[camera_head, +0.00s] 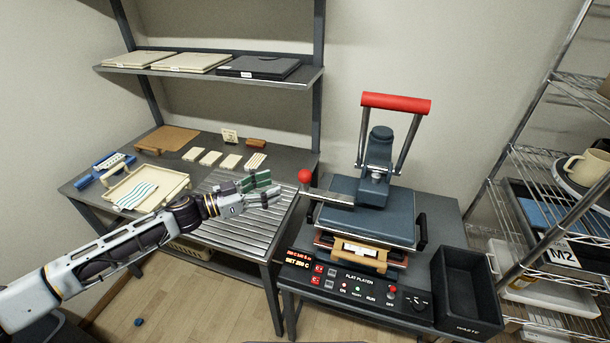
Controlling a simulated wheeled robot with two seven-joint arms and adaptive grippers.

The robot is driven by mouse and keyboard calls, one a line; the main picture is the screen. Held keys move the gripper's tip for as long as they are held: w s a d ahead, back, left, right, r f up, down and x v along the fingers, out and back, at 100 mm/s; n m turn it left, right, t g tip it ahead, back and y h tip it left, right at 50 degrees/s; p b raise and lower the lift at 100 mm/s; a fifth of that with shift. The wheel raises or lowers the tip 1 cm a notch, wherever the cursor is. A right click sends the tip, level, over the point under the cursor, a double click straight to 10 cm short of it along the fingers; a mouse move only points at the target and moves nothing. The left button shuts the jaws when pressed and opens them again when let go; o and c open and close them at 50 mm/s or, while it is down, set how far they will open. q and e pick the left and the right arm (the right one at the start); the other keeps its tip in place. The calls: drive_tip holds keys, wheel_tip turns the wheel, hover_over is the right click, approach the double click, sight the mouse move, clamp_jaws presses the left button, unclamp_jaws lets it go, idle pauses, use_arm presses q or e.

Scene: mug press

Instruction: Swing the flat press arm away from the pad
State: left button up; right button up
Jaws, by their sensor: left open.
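The flat press stands on the right-hand bench, with a dark upper plate (365,224) over the lower pad area. Its raised lift handle (396,103) has a red grip at the top. A metal swing arm (328,195) with a red ball knob (305,176) sticks out to the left of the plate. The pad under the plate is mostly hidden; a tan piece (360,254) shows at the front. My left gripper (270,190) is open and empty, left of the red knob and apart from it, above the slatted table. My right gripper is not in view.
A control panel (355,291) fronts the press, with a black waste bin (466,290) to its right. A wire rack (555,150) stands at the far right. A cream tray (150,185) and cards lie on the left table; a shelf (210,70) hangs above.

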sight(305, 176)
use_arm(q)
drive_tip(key=shift+p+x, duration=0.5)
drive_tip(key=shift+x, duration=5.35)
drive_tip(key=shift+c, duration=0.3)
clamp_jaws()
